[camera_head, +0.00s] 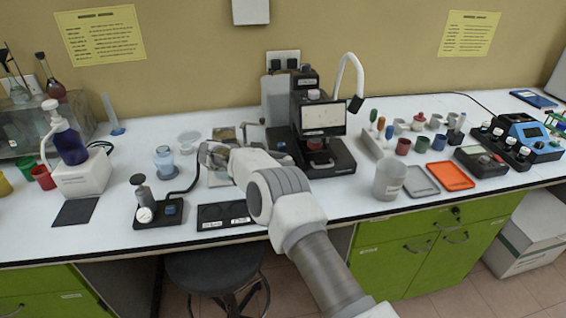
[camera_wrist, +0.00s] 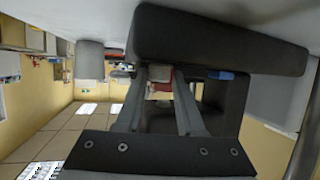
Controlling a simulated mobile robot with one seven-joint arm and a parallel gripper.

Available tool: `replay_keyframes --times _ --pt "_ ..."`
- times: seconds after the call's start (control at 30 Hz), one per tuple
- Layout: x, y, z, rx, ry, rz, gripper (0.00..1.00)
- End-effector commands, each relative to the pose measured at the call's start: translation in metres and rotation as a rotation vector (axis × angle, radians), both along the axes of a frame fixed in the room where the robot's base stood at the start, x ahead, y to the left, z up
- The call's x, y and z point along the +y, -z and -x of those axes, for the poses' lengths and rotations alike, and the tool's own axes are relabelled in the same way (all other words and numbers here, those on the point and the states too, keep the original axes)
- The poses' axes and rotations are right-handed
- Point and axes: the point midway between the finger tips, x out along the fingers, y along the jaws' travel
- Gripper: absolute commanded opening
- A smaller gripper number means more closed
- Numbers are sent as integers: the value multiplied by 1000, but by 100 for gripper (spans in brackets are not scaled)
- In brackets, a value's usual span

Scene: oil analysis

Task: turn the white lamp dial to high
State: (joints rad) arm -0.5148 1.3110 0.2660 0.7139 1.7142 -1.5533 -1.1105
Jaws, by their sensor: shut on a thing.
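The black microscope-like instrument (camera_head: 318,165) stands at the middle of the bench, with a screen and a small red part on its stage. In the wrist view, which is upside down, its black base (camera_wrist: 220,45) fills the top. My gripper (camera_wrist: 160,78) reaches the side of this base, fingertips close together on a small pale knob (camera_wrist: 160,72), which appears to be the white lamp dial. A blue part (camera_wrist: 222,75) lies beside it. The dial's marks and setting cannot be read.
A small black unit (camera_head: 158,212) with a white knob stands left of my arm. A flat black pad (camera_head: 222,217) lies in front. A stool (camera_head: 215,275) is below the bench.

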Motion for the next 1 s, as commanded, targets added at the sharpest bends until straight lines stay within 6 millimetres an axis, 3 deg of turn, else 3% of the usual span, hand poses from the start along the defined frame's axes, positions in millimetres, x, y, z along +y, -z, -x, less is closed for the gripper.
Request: replay_keyframes --times 0.6,0.63,0.67,1.0 --pt "-2 0 0 1 22 4 0" --pt "-2 0 0 1 22 4 42" --pt "-2 0 0 1 22 4 48" --pt "-1 0 0 1 19 2 50"
